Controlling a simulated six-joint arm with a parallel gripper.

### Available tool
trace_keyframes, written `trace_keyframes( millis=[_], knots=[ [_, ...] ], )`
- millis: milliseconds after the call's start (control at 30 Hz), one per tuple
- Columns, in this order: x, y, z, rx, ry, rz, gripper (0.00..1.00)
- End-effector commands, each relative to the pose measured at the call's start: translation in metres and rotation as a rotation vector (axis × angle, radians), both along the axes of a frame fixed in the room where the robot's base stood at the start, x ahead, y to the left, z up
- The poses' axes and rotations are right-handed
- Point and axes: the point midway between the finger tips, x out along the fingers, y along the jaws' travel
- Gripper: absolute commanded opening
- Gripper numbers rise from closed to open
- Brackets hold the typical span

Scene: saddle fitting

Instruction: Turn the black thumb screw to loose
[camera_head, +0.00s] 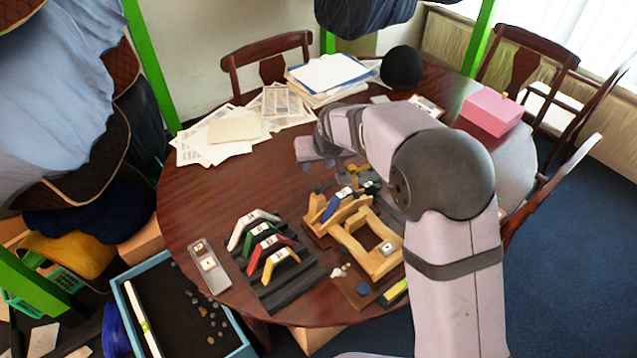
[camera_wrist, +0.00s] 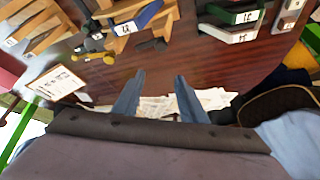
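The wooden fixture (camera_head: 352,235) stands on the table in the head view, with a blue labelled saddle (camera_head: 345,193) across its far left part. The blue saddle is also at the top of the wrist view (camera_wrist: 140,18). Small dark knobs show beside the fixture, one in the head view (camera_head: 372,187) and one in the wrist view (camera_wrist: 160,44). I cannot tell which is the black thumb screw. A yellow-ended part (camera_wrist: 95,55) lies near them. My gripper (camera_wrist: 157,75) is open and empty, its two fingers apart, beyond the fixture and clear of it.
A black rack (camera_head: 290,290) with white, green, red and yellow saddles stands left of the fixture. A grey tray (camera_head: 200,248) lies further left. The left-middle tabletop is clear.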

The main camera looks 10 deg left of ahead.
Motion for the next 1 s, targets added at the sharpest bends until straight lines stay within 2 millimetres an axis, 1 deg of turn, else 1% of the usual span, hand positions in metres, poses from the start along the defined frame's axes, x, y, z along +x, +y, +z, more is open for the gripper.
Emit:
trace_keyframes(
  millis=[33, 100, 200, 433, 567, 1000],
  knots=[
    [-0.009, -0.004, -0.005, -0.021, 0.036, 0.011, 0.38],
    [-0.018, -0.008, -0.01, -0.048, 0.074, 0.027, 0.38],
    [-0.025, -0.012, -0.013, -0.072, 0.099, 0.051, 0.38],
    [-0.023, -0.011, -0.015, -0.078, 0.094, 0.064, 0.38],
    [-0.02, -0.01, -0.022, -0.078, 0.095, 0.063, 0.38],
    [-0.003, -0.002, -0.066, -0.078, 0.093, 0.063, 0.38]
  ],
)
